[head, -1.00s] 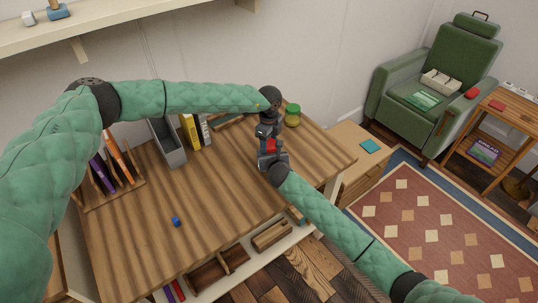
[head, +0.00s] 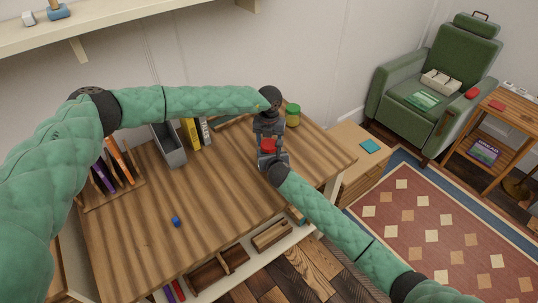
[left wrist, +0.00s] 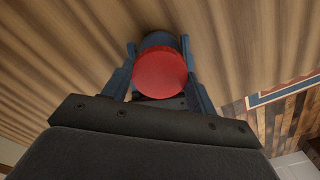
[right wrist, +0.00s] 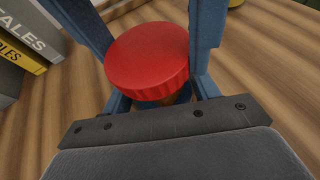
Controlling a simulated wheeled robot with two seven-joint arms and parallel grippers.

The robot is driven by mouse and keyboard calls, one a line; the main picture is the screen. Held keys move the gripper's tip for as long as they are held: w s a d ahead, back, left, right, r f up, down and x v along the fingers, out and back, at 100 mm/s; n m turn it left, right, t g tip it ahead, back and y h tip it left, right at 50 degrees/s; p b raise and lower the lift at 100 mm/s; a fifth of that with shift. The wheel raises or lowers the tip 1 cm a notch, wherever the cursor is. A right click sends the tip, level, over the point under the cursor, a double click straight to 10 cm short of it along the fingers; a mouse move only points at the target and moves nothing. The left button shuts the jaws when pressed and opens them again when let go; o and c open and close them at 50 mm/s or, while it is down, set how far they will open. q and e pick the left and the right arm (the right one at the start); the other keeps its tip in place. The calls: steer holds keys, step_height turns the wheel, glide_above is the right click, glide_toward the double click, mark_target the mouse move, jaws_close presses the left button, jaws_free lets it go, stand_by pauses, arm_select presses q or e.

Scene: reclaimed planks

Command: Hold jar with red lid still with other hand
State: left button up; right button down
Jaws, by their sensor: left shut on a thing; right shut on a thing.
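The jar with the red lid (head: 267,147) stands on the plank-topped table, mostly hidden between my two grippers in the head view. My left gripper (head: 268,135) comes down on it from above and is shut on it. In the left wrist view the round red lid (left wrist: 160,74) sits between the fingers. My right gripper (head: 272,158) reaches in from the front and is shut on the jar. In the right wrist view the lid (right wrist: 147,56) shows between its fingers, with a little of the jar's body below; the rest is hidden.
A green-lidded jar (head: 292,115) stands just behind, to the right. A grey bin (head: 172,152), yellow book (head: 190,132) and book rack (head: 112,190) stand at the left.

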arm_select(q)
steer(key=m, duration=0.3)
steer(key=shift+w+a, duration=0.1)
steer(key=o, duration=1.1)
steer(key=shift+r, duration=2.25)
steer(key=shift+c, duration=0.6)
